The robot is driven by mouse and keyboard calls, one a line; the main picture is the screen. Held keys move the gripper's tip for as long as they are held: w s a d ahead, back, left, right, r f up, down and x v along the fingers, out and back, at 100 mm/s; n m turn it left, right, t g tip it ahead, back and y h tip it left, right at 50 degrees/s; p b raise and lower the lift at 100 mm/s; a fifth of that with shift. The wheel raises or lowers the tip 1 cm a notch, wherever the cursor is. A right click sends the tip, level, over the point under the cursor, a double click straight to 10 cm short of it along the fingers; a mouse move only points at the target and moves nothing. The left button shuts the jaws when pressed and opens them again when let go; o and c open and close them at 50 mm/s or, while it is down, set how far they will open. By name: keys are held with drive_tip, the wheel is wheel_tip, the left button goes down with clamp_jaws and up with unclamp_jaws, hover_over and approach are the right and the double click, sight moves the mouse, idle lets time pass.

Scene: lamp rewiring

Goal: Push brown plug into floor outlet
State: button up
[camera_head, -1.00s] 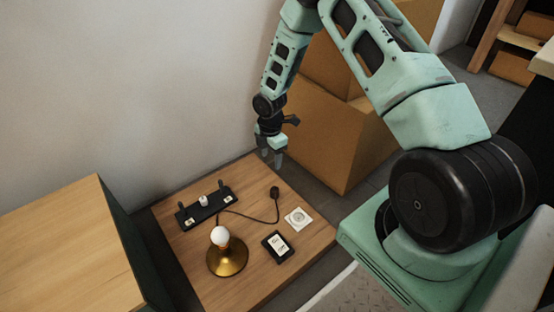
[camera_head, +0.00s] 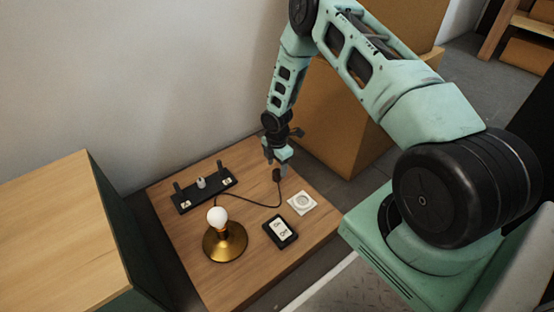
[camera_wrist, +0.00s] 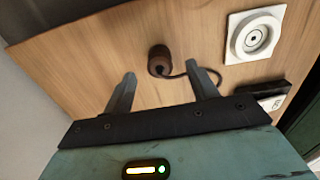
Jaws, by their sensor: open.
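The brown plug (camera_wrist: 159,58) stands on the wooden board with its dark cord curling off to the right in the wrist view. In the head view the plug (camera_head: 277,175) is just below my gripper (camera_head: 276,168). My gripper (camera_wrist: 163,85) is open, and the plug lies just ahead of the space between its fingertips. I cannot tell whether the fingers overlap it in height. The white outlet with a round socket (camera_head: 302,203) lies flat on the board to the right of the plug. It also shows in the wrist view (camera_wrist: 254,37), empty.
A lamp with a brass base (camera_head: 225,242) and white bulb stands on the board (camera_head: 185,262). A black rack (camera_head: 204,190) lies at the back left. A black switch box (camera_head: 281,232) lies in front of the outlet. Cardboard boxes (camera_head: 340,120) stand behind.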

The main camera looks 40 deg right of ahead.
sight(277, 170)
drive_tip(key=shift+f+b, duration=0.65)
drive_tip(key=shift+f, duration=1.15)
drive_tip(key=c, duration=1.1)
drive_tip(key=shift+r+p, duration=2.45)
drive_tip(key=shift+r, duration=0.3)
drive_tip(key=shift+s+d+p, duration=0.2)
drive_tip(key=shift+s+p, duration=2.4)
drive_tip(key=shift+s, duration=4.45)
drive_tip(key=shift+f, duration=0.2)
drive_tip(key=shift+f+b, duration=1)
drive_tip(key=shift+f, duration=0.9)
drive_tip(key=shift+f, duration=0.15)
